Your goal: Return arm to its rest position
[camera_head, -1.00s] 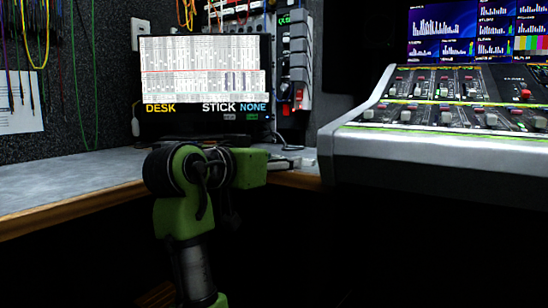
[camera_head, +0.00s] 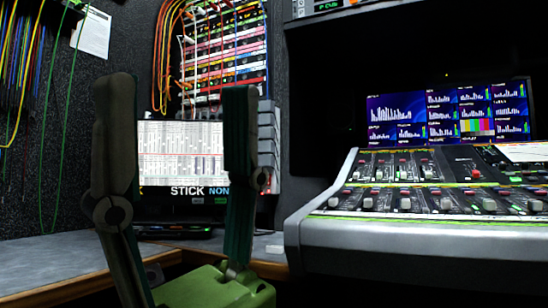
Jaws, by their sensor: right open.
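My right gripper (camera_head: 178,112) stands upright in the left half of the head view, its two dark fingers spread wide apart. It is open, and nothing is between the fingers. Its green body (camera_head: 215,290) is at the bottom of the picture. The fingers stand in front of a monitor (camera_head: 180,150) on the desk and hide its left edge and part of its right side. My left gripper is not in view.
A grey desk (camera_head: 45,262) with a wooden front edge runs along the left. A patch panel (camera_head: 225,60) with coloured cables is on the back wall. A mixing console (camera_head: 400,235) with faders fills the right, below a lit screen (camera_head: 450,115).

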